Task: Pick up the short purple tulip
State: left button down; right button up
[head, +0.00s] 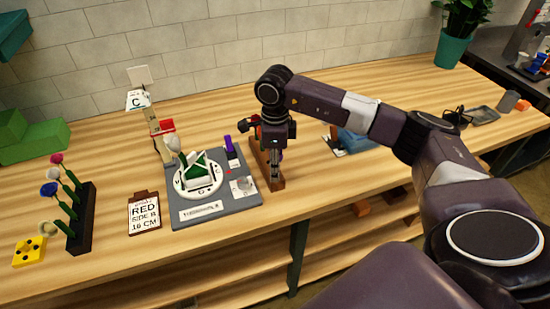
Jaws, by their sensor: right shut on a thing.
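My right gripper (274,163) points down over the brown wooden rack (267,179) near the middle of the table. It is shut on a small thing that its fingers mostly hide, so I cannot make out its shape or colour. No short purple tulip shows clearly. A dark purple upright piece (228,144) stands at the back right of the grey board (214,212), left of the gripper and apart from it. My left gripper is not in view.
The grey board holds a white lettered dial (182,189). A black rack (82,222) with several flowers stands at left, near a yellow block (29,251) and a brown sign (144,211). A blue item (355,141) lies right of the gripper. The table's front edge is close.

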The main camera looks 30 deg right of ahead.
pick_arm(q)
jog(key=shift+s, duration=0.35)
pick_arm(e)
jog(key=shift+c, duration=0.3)
